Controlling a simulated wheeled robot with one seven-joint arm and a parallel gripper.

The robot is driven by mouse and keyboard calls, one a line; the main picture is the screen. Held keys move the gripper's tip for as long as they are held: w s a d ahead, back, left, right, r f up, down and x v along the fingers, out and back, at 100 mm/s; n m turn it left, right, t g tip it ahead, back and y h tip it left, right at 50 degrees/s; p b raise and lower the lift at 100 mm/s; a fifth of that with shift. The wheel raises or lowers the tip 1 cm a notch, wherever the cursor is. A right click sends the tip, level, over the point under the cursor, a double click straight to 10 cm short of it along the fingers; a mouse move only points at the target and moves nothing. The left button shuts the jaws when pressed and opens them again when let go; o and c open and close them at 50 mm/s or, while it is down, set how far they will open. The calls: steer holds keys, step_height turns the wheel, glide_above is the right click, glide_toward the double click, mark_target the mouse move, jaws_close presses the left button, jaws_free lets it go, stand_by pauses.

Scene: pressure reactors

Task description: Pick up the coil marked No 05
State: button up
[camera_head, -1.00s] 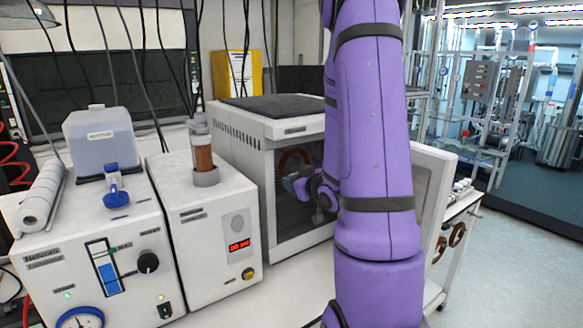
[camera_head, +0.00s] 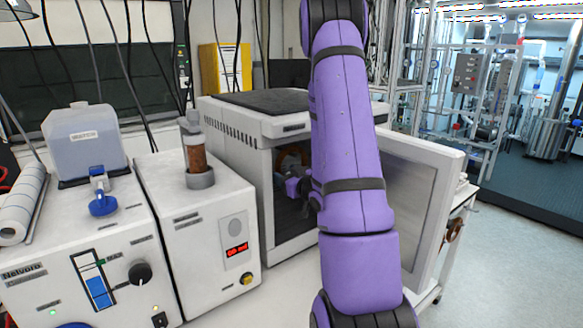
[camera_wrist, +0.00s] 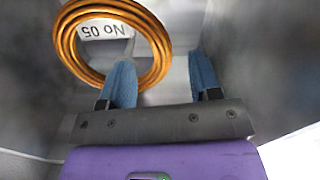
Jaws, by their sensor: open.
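The coil (camera_wrist: 64,42) is a copper-coloured ring in the upper left of the wrist view. A white label reading No 05 (camera_wrist: 104,30) shows upside down within it. In the head view, the coil (camera_head: 282,158) shows partly inside the open white cabinet (camera_head: 292,130). My gripper (camera_wrist: 163,68) is open, with two blue fingers. In the wrist view the left finger overlaps the coil's lower part, its tip within the ring's outline. The right finger lies outside the ring, to its right. I cannot tell whether a finger touches the coil.
The cabinet's door (camera_head: 418,210) stands open to the right, behind my arm. A white instrument with a red display (camera_head: 195,225) stands close on the cabinet's left. Grey cabinet walls are near the gripper on both sides. Another brown coil (camera_head: 454,229) shows at the cart on the right.

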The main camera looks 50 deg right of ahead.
mark_target(281, 172)
steer(key=shift+x, duration=2.3)
jaws_close()
